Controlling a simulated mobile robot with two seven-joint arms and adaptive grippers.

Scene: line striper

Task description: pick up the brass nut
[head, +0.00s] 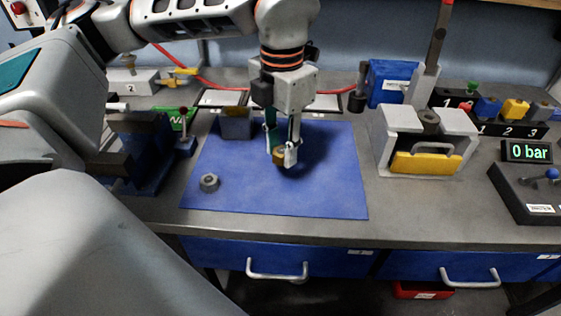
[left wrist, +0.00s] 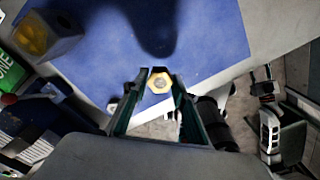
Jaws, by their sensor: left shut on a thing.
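The brass nut (head: 279,157) is between the fingertips of my left gripper (head: 283,155), above or at the blue mat (head: 240,190). The left wrist view shows the nut (left wrist: 160,83) as a gold hexagon with a grey centre, held at the tips of the left gripper (left wrist: 160,78). The gripper is shut on it. I cannot tell for sure how far the nut is from the mat. A steel-grey nut (head: 209,182) lies apart on the mat's front left. My right gripper is not in view.
A grey box (head: 236,124) stands at the mat's back left, beside a blue vise-like fixture (head: 150,150). A gauge reading 0 bar (head: 528,152) is far right. The mat's front is mostly clear.

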